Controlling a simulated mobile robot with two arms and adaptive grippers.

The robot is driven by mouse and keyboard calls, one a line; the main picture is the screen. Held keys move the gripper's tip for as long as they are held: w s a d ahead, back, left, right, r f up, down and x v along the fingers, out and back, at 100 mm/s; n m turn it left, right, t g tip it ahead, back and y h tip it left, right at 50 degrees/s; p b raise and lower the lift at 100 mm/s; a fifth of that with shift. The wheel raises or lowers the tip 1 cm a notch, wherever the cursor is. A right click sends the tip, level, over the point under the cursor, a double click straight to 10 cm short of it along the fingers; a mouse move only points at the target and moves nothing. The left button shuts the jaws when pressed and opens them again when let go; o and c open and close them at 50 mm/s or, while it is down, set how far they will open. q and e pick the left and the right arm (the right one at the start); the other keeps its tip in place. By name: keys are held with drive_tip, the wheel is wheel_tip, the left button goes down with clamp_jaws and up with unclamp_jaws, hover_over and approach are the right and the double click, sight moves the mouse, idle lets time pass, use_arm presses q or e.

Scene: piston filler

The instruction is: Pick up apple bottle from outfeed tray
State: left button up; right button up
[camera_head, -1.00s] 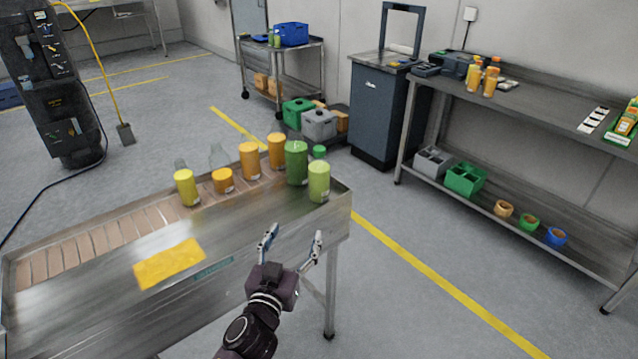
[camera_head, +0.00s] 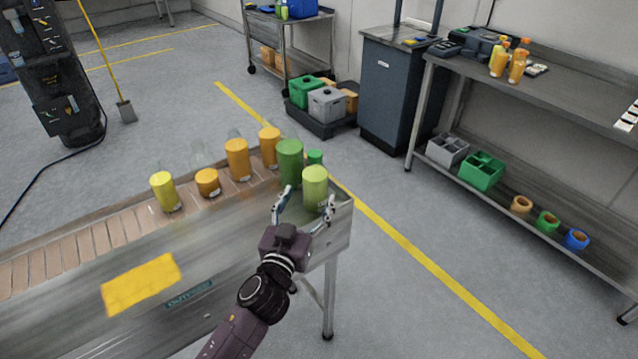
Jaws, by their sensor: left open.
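The outfeed tray (camera_head: 85,322) is a long metal trough with several filled bottles at its far end. A pale green bottle (camera_head: 315,180), likely the apple one, stands upright at the tray's right end; I cannot read a label. My left gripper (camera_head: 306,202) is open, with its fingers to the left and right of this bottle's lower part. The near side of the bottle faces the gripper; I cannot tell whether the fingers touch it. My right gripper is not in view.
A darker green bottle (camera_head: 289,163) stands close to the left of the pale green one. Orange bottles (camera_head: 237,160) and a yellow bottle (camera_head: 164,192) stand farther left. A metal shelf table (camera_head: 560,98) is at right. Open floor lies between.

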sight(311, 190)
use_arm(q)
drive_tip(key=shift+w+d+r, duration=0.1)
drive_tip(key=shift+w+r, duration=0.1)
drive_tip(key=shift+w, duration=0.05)
drive_tip(key=shift+w+d+r, duration=0.1)
drive_tip(key=shift+w+r, duration=0.1)
drive_tip(key=shift+w, duration=0.15)
drive_tip(key=x, duration=0.3)
drive_tip(key=shift+w+f+p, duration=0.15)
drive_tip(key=shift+w+p, duration=0.05)
drive_tip(key=shift+p, duration=0.1)
drive_tip(key=shift+w+d, duration=0.2)
drive_tip(key=shift+w, duration=0.5)
drive_tip(key=c, duration=1.7)
drive_tip(key=shift+o, duration=0.2)
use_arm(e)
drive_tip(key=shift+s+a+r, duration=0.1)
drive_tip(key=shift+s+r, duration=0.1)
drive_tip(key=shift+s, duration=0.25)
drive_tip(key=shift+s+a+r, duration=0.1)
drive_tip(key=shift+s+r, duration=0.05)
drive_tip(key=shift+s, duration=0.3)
